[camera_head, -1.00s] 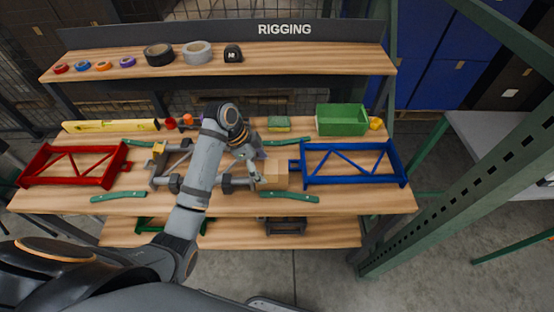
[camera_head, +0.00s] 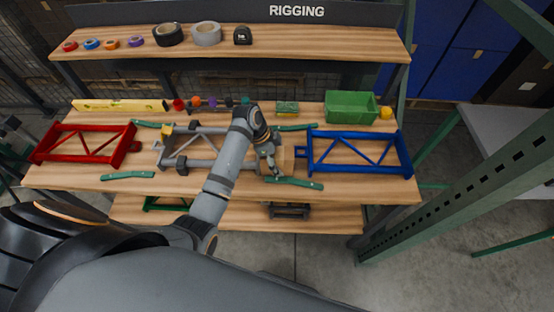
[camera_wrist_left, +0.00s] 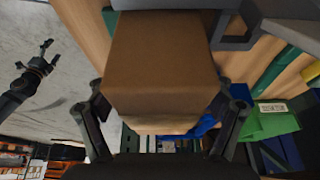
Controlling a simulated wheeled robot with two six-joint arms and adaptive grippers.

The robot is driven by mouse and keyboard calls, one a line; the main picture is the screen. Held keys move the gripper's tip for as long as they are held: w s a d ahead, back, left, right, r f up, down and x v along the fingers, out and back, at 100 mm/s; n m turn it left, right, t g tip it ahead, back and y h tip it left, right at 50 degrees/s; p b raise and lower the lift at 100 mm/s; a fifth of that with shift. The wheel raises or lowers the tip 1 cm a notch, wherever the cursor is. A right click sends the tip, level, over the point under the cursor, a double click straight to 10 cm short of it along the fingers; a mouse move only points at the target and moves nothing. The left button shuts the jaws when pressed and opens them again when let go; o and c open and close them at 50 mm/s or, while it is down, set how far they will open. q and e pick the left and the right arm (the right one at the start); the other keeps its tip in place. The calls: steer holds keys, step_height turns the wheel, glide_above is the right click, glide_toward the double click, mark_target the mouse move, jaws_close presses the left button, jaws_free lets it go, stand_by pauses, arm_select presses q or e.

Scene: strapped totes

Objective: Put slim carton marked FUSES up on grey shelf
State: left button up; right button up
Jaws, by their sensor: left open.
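A plain tan carton (camera_head: 288,158) stands on the wooden bench, partly hidden behind my left gripper (camera_head: 271,168). No FUSES marking shows on its visible sides. In the left wrist view the brown carton (camera_wrist_left: 160,60) fills the space between the two open fingers, one on each side; contact cannot be told. A dark arm with a gripper at its end (camera_wrist_left: 38,65), probably my right one, shows at the left of the wrist view, its jaws too small to judge. A light grey surface (camera_head: 500,135) stands at the right beyond a green post; I cannot tell if it is the grey shelf.
A blue frame (camera_head: 360,172) lies just right of the carton, a grey frame (camera_head: 185,163) left of it and a red frame (camera_head: 85,143) farther left. A green bar (camera_head: 294,183) lies in front. A green bin (camera_head: 351,106) stands behind. A wooden shelf (camera_head: 300,47) spans above.

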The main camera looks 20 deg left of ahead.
mark_target(287, 152)
arm_select(q)
steer(key=shift+x, duration=1.15)
steer(key=shift+f, duration=0.1)
steer(key=c, duration=1.2)
step_height(287, 152, up, 10)
steer(key=shift+w+r+b, duration=0.1)
steer(key=shift+r+b, duration=0.05)
steer(key=shift+b, duration=0.5)
steer(key=shift+c, duration=0.2)
